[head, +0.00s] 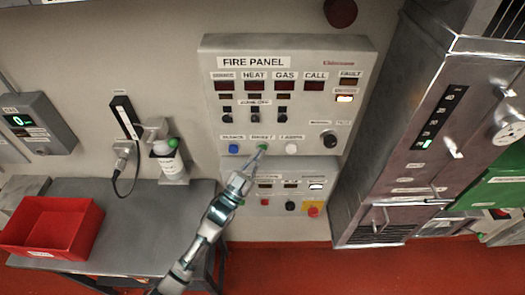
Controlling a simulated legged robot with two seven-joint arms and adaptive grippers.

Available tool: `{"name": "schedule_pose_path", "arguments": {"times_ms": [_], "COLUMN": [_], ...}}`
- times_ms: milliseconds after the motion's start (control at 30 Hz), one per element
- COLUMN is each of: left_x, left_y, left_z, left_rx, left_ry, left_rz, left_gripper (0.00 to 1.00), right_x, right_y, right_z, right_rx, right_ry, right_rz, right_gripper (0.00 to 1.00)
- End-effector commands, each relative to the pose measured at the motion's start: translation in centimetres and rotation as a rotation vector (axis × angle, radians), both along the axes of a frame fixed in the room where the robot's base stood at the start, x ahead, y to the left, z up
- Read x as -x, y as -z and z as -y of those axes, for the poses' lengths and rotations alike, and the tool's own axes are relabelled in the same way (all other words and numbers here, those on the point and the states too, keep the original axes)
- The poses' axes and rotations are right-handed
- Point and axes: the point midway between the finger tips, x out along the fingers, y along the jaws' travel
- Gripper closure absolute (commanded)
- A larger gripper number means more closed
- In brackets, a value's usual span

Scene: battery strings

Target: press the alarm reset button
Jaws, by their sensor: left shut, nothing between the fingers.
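The grey fire panel (215,62) is on the wall in the middle of the head view. Below its switches is a row of buttons: a blue one (233,149) on the left, a green one (263,146) under a label that seems to read RESET, and a white one (291,149) on the right. My left gripper (261,151) is shut and empty. Its tips are at the green button and partly cover it; I cannot tell whether they touch it or press it in. My right gripper is out of view.
A lower panel (327,172) with a red and yellow knob (313,209) lies behind my wrist. A grey table (120,222) with a red bin (85,243) stands at left. A tall metal cabinet (385,160) stands close on the right.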

Motion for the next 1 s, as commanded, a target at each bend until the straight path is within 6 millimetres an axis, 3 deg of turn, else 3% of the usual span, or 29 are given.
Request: {"name": "schedule_pose_path", "arguments": {"times_ms": [1000], "left_x": [2.2], "left_y": [0.0], "left_z": [0.8], "left_rx": [0.0], "left_ry": [0.0], "left_rz": [0.0], "left_gripper": [1.0], "right_x": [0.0], "right_y": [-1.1], "right_z": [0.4], "right_rx": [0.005], "right_ry": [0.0], "right_rz": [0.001], "right_gripper": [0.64]}}
